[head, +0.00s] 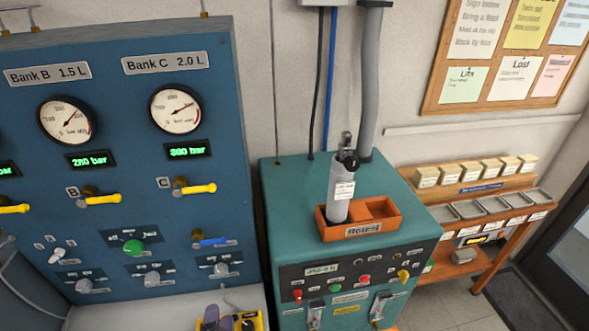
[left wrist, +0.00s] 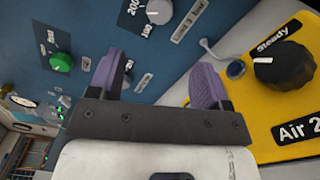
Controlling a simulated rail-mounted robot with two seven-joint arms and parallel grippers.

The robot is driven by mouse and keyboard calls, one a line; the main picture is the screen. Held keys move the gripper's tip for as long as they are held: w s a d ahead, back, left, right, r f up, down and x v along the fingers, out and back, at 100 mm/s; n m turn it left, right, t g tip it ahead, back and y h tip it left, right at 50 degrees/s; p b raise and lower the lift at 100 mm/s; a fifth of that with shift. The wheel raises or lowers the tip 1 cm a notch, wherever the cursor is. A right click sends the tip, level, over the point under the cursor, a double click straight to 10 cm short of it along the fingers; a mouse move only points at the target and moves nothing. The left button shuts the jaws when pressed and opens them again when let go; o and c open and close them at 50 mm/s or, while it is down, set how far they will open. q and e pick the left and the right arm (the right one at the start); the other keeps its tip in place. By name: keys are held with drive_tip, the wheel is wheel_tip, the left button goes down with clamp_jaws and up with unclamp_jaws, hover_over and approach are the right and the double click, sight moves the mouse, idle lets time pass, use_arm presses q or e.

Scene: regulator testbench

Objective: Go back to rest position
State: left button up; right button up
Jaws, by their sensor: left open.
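My left gripper (head: 224,318) shows at the bottom edge of the head view, in front of the blue panel's lower right. In the left wrist view its two purple fingers (left wrist: 158,78) are spread apart with nothing between them. The fingers are close to a yellow device (left wrist: 285,100) with a black knob marked "Steady" and a label starting "Air 2". The right finger overlaps this device in the picture; I cannot tell whether it touches. The device also shows partly in the head view (head: 257,321). My right gripper is in neither view.
The blue gauge panel (head: 130,215) with yellow levers and knobs stands at the left. A teal cabinet (head: 290,215) carries an orange "Retest" tray (head: 385,227) holding a grey cylinder (head: 338,200). A wooden shelf (head: 480,250) stands at the right. Some floor is clear there.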

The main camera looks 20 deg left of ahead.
use_arm(q)
drive_tip(key=shift+w+d+m+h, duration=0.15)
drive_tip(key=shift+d+m+h, duration=0.2)
drive_tip(key=shift+m, duration=0.25)
drive_tip(key=d+m+h, duration=0.2)
drive_tip(key=m+h, duration=0.1)
drive_tip(key=w+d+m+h, duration=0.1)
drive_tip(key=d+m+h, duration=0.2)
drive_tip(key=m, duration=0.1)
drive_tip(key=d+m+h, duration=0.3)
drive_tip(key=shift+w+d+r+m+t+h, duration=0.1)
drive_tip(key=shift+w+d+m+t+h, duration=0.1)
drive_tip(key=shift+d+m+t+h, duration=0.15)
drive_tip(key=s+d+r+m+g+h, duration=0.1)
drive_tip(key=s+d+m+g+h, duration=0.35)
drive_tip(key=m, duration=0.55)
drive_tip(key=s+a+r+m+g+y+p, duration=0.1)
drive_tip(key=s+r+m+g+y+p, duration=0.1)
drive_tip(key=s, duration=0.5)
drive_tip(key=s+a+r+m+g+y+p, duration=0.2)
drive_tip(key=s+m+g+p, duration=0.1)
drive_tip(key=s, duration=0.5)
drive_tip(key=s+a+r+m+g+y+p, duration=0.2)
drive_tip(key=s+r+g+p, duration=0.1)
drive_tip(key=s, duration=0.4)
drive_tip(key=shift+s+g, duration=0.3)
drive_tip(key=shift+o, duration=0.4)
drive_tip(key=shift+y, duration=0.25)
